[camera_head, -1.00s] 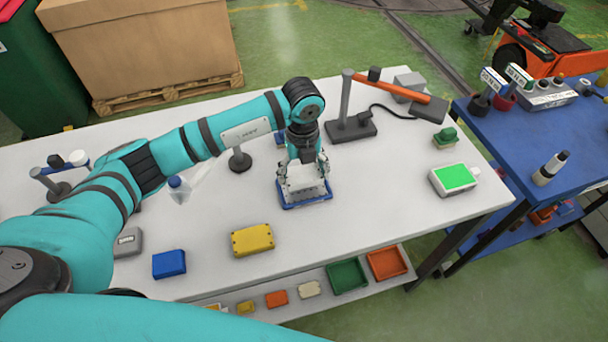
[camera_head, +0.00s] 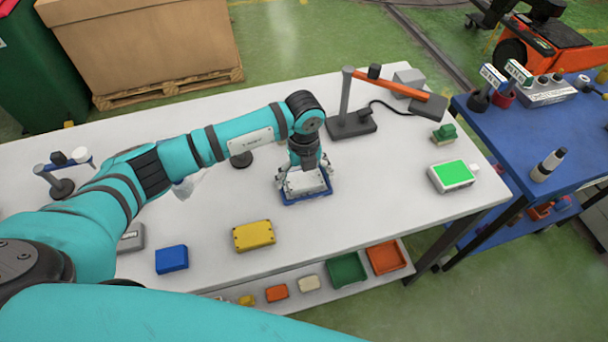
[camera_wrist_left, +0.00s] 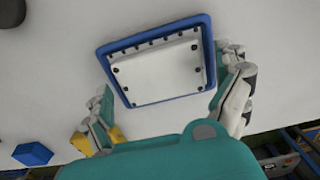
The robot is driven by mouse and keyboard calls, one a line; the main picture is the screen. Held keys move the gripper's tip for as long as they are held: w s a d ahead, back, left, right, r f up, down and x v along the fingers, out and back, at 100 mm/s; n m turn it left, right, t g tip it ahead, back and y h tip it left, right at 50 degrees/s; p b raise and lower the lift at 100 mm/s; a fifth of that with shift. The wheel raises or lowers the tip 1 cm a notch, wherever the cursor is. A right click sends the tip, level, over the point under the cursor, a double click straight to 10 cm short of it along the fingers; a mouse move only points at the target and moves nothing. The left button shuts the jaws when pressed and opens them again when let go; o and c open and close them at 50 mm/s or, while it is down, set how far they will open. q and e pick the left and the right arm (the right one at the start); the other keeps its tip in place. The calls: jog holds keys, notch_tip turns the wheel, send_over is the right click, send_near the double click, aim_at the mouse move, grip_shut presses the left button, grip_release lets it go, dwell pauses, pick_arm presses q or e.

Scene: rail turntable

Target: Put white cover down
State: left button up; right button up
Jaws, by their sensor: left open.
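The white cover (camera_wrist_left: 160,72) is a flat rectangular plate with dark screws at its corners. It lies inside a blue-rimmed tray (camera_wrist_left: 103,50) on the white table; in the head view the cover (camera_head: 304,182) is partly hidden by the gripper above it. My left gripper (camera_head: 304,182) is directly over the cover. In the left wrist view its fingers (camera_wrist_left: 170,108) are spread wide, one on each side of the tray, and nothing shows between them touching the cover. My right gripper is not in view.
A yellow box (camera_head: 254,236) and a blue box (camera_head: 172,259) lie near the table's front edge. A stand with an orange arm (camera_head: 392,84) rises behind the gripper. A green-screened device (camera_head: 453,175) lies to the right. The table between them is clear.

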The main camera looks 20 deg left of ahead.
aim_at(304, 178)
pick_arm(q)
notch_tip(304, 178, up, 12)
jog(key=b, duration=0.2)
jog(key=shift+b, duration=0.35)
